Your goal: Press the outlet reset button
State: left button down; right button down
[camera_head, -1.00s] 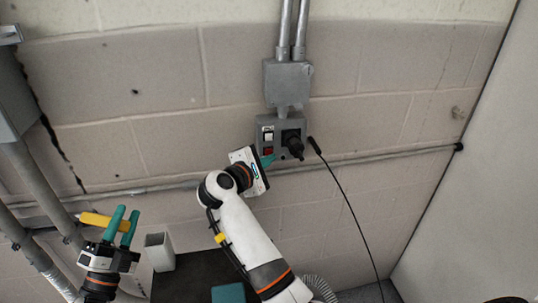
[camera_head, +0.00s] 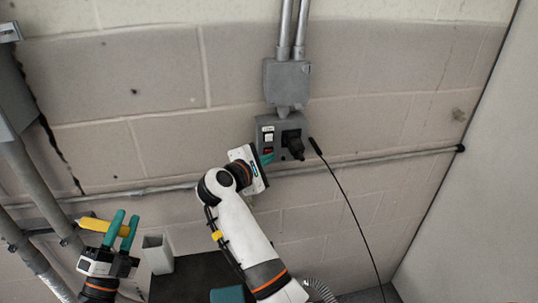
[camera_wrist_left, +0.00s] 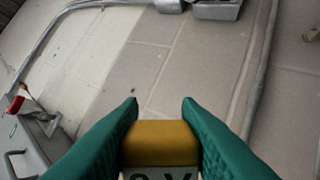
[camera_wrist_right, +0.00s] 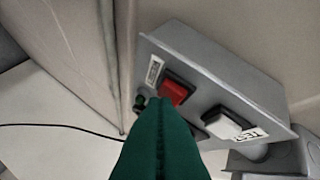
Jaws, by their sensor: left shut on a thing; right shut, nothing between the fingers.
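The grey outlet box (camera_head: 295,126) is on the block wall. Its red button (camera_wrist_right: 173,92) and white button (camera_wrist_right: 226,122), beside a TEST label, also show in the head view, the white one above the red (camera_head: 268,151). A small label by the red button is unreadable. My right gripper (camera_wrist_right: 163,101) is shut and empty. Its teal tips overlap the red button's lower edge in the right wrist view; I cannot tell whether they touch it. My left gripper (camera_head: 126,219) is shut on a yellow tool (camera_head: 95,224), away from the wall box at lower left.
A black plug (camera_head: 293,143) sits in the outlet, right of the buttons. A loose black cable (camera_head: 345,198) hangs to its right. A conduit (camera_head: 370,157) runs along the wall below the box. A pale open container (camera_head: 157,255) stands beside my left gripper.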

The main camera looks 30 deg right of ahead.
pick_arm(q)
jog(key=shift+f+b, duration=0.35)
pick_arm(e)
jog(key=shift+w, duration=0.25)
jog(key=shift+s, duration=0.1)
dwell(0.3)
pick_arm(q)
jog(key=shift+f+b, duration=0.3)
jog(key=shift+f, duration=0.05)
pick_arm(e)
jog(key=shift+s+a, duration=0.2)
jog(key=shift+s, duration=0.5)
